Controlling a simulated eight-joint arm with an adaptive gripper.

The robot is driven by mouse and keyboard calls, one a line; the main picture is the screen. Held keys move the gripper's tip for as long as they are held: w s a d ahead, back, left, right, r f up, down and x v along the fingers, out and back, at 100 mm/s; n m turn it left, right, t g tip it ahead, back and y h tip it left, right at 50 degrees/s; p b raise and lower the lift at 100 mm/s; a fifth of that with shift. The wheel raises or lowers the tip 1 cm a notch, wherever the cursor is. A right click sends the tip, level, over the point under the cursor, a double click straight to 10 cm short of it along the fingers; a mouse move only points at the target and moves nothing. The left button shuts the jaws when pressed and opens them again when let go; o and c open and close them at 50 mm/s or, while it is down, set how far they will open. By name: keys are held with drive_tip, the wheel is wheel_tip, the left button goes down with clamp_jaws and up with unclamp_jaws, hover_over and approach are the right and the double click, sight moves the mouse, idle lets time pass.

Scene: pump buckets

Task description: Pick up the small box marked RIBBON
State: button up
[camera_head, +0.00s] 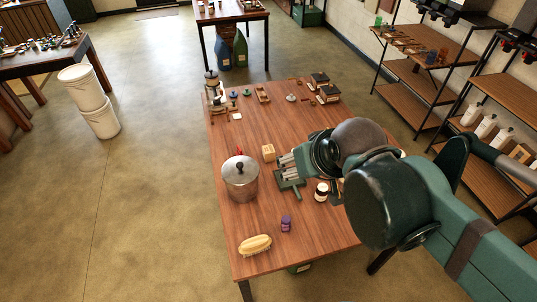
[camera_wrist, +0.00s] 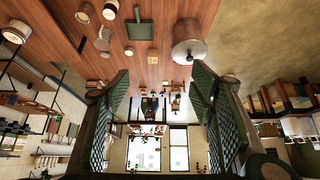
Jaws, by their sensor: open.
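A small tan box (camera_head: 268,153) stands on the wooden table, just right of the metal pot. Its marking is too small to read, so I cannot tell if it says RIBBON. It also appears as a small yellowish box (camera_wrist: 153,56) ahead of the fingers in the wrist view. My gripper (camera_head: 285,163) is above the table, close to the right of this box and apart from it. In the wrist view its two green padded fingers (camera_wrist: 160,85) are spread wide with nothing between them. My arm hides part of the table's right side.
A lidded metal pot (camera_head: 241,181) stands left of the gripper. A green flat item (camera_head: 290,184) lies below it, beside a dark jar (camera_head: 321,191). A brush (camera_head: 255,245) and a purple bottle (camera_head: 286,223) are near the front. Several small items crowd the far end.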

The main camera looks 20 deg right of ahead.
drive_tip(key=shift+w, duration=0.15)
drive_tip(key=n+g+b, duration=0.7)
drive_tip(key=n+b, duration=0.6)
drive_tip(key=n, duration=0.5)
hover_over(268, 148)
drive_tip(key=f, duration=3.6)
drive_tip(key=shift+s+a, duration=0.1)
drive_tip(key=shift+s, duration=0.1)
drive_tip(key=shift+w+f, duration=0.1)
drive_tip(key=shift+f, duration=0.15)
